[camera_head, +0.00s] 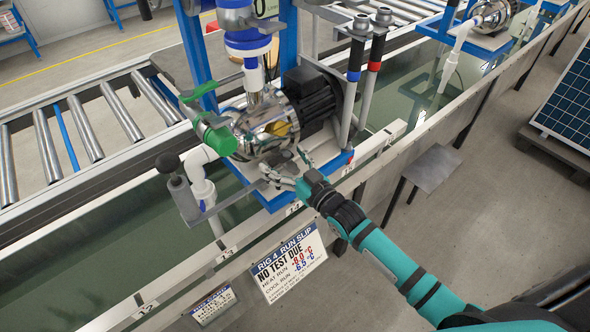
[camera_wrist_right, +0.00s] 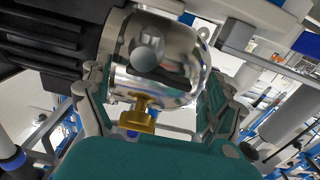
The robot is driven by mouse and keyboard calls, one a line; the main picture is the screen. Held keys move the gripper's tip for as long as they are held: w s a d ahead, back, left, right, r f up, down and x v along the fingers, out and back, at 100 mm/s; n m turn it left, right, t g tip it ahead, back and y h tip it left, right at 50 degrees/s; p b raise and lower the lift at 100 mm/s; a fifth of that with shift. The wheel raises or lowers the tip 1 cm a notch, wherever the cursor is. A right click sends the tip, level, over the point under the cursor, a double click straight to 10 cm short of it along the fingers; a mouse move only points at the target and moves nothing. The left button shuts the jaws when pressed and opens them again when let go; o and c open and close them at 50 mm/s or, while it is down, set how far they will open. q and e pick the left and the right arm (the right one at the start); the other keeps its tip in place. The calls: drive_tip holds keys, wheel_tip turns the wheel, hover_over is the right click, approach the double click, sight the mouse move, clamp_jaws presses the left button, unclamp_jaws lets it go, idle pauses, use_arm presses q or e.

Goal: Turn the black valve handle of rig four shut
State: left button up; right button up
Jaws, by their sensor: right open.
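Rig four, named on the run slip (camera_head: 288,262), carries a polished pump (camera_head: 265,130) with a black motor (camera_head: 313,95). A black round knob (camera_head: 167,162) sits on a grey post beside the white pipe at the rig's left; I cannot tell whether it is the black valve handle. My right gripper (camera_head: 287,172) is open at the pump's lower front, well right of that knob. In the right wrist view, its spread fingers (camera_wrist_right: 150,105) flank the polished housing (camera_wrist_right: 165,75) and a brass fitting (camera_wrist_right: 136,117). I cannot tell whether they touch. My left gripper is not in view.
A green valve (camera_head: 215,135) projects left of the pump. Upright pipes with blue and red bands (camera_head: 370,75) stand at its right. A roller conveyor (camera_head: 85,130) runs behind at left, a white rail (camera_head: 240,243) in front. A small grey stool (camera_head: 432,168) stands at right.

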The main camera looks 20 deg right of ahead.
drive_tip(key=v, duration=1.1)
drive_tip(key=shift+s, duration=0.3)
drive_tip(key=shift+d, duration=0.1)
